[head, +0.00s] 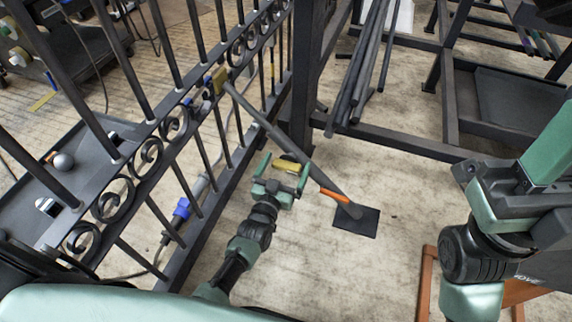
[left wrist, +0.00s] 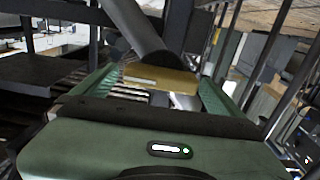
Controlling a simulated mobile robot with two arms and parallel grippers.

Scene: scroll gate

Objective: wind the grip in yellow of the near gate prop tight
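The near gate prop (head: 262,122) is a dark grey bar that slopes from the scroll gate (head: 150,150) down to a black floor plate (head: 357,221). Its yellow grip (head: 286,166) is a short bar low on the prop. My left gripper (head: 284,170) has its fingers at both ends of this grip. In the left wrist view, the yellow grip (left wrist: 160,80) lies across between the green fingertips, with the prop's tube above it. I cannot tell whether the fingers press on it. My right arm shows at the right, but its gripper is out of view.
An orange collar (head: 334,195) is on the prop near the floor plate. A dark post (head: 305,75) and a steel frame (head: 400,140) stand behind. The carpet around the floor plate is clear.

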